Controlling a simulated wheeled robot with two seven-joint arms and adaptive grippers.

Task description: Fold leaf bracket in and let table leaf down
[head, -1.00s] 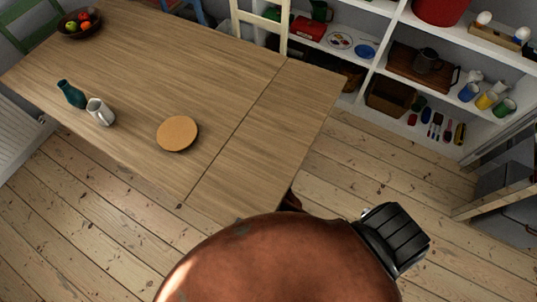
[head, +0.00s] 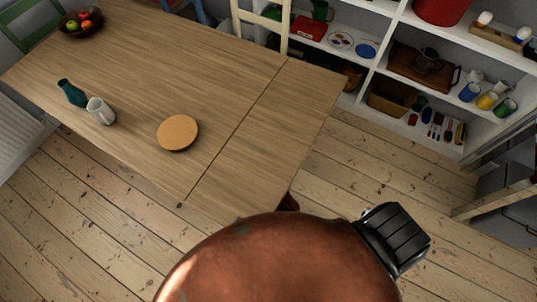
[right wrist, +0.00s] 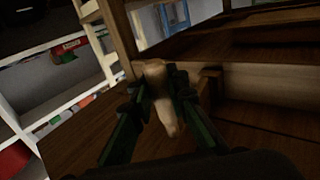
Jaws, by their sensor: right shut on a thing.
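The table leaf (head: 268,128) is the right end part of the wooden table (head: 150,70), beyond a thin seam. It is level with the rest of the top. In the right wrist view my right gripper (right wrist: 155,84) is under the table, with its dark green fingers shut on a pale wooden piece, which looks like the leaf bracket (right wrist: 166,115). Dark wood of the table's underside (right wrist: 255,85) is behind it. How far the bracket is swung out cannot be told. In the head view my right gripper is hidden, and my left gripper is not in view.
On the table stand a fruit bowl (head: 80,24), a green vase (head: 71,94), a white jug (head: 100,111) and a round board (head: 177,132), all off the leaf. A cream chair (head: 262,18) and white shelves (head: 385,70) stand behind. Floor right of the leaf (head: 375,160) is clear.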

